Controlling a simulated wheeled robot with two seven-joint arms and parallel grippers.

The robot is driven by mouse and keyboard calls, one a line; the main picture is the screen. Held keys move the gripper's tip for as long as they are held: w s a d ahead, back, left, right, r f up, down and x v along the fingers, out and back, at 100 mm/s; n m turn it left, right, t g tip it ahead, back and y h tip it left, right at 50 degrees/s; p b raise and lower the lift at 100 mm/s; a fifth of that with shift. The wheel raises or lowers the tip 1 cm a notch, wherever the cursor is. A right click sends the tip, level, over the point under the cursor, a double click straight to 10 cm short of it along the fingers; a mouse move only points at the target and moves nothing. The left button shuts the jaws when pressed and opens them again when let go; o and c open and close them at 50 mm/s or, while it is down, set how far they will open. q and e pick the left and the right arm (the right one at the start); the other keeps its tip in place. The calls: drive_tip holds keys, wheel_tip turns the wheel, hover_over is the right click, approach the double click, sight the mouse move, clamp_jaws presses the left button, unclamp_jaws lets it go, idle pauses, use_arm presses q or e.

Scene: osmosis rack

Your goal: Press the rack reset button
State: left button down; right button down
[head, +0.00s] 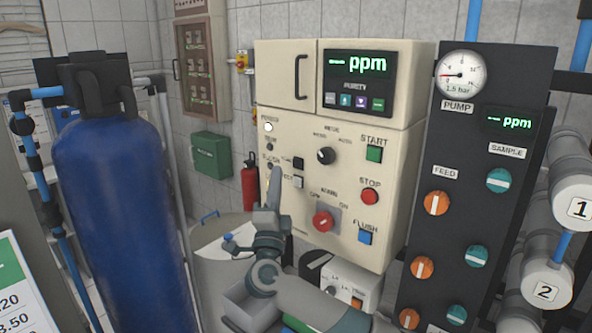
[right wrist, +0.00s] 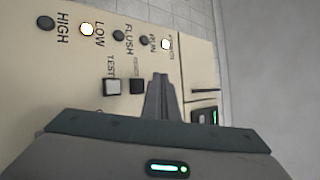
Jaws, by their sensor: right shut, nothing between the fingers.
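The control panel (head: 340,215) is a cream cabinet front. A small black button (head: 298,163) sits on its left side, just above a light grey button (head: 298,182). In the right wrist view the black button (right wrist: 137,86) has a small, hard-to-read label that looks like RESET. The light button beside it (right wrist: 112,87) is labelled TEST. My right gripper (head: 274,172) is shut and empty, pointing up in front of the panel's left edge, left of the black button. Its fingertips (right wrist: 160,76) appear just right of the black button there; contact cannot be told. My left gripper is out of view.
Indicator lamps line the panel's left edge; the POWER lamp (head: 268,127) is lit, and the LOW lamp (right wrist: 87,29) glows too. A red rotary switch (head: 322,221) and START button (head: 374,154) are to the right. A blue tank (head: 115,210) stands left.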

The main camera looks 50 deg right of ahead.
sight(297, 164)
drive_tip(key=shift+w+d, duration=0.15)
drive_tip(key=shift+d, duration=1.85)
drive_tip(key=shift+d+r+p, duration=0.1)
drive_tip(key=shift+d+p, duration=0.05)
drive_tip(key=shift+p, duration=0.15)
idle(0.4)
drive_tip(key=shift+d, duration=0.25)
drive_tip(key=shift+d+p, duration=0.35)
drive_tip(key=shift+d, duration=0.1)
idle(0.9)
drive_tip(key=shift+a, duration=0.1)
idle(0.4)
drive_tip(key=shift+a+p, duration=0.6)
drive_tip(key=shift+a, duration=0.15)
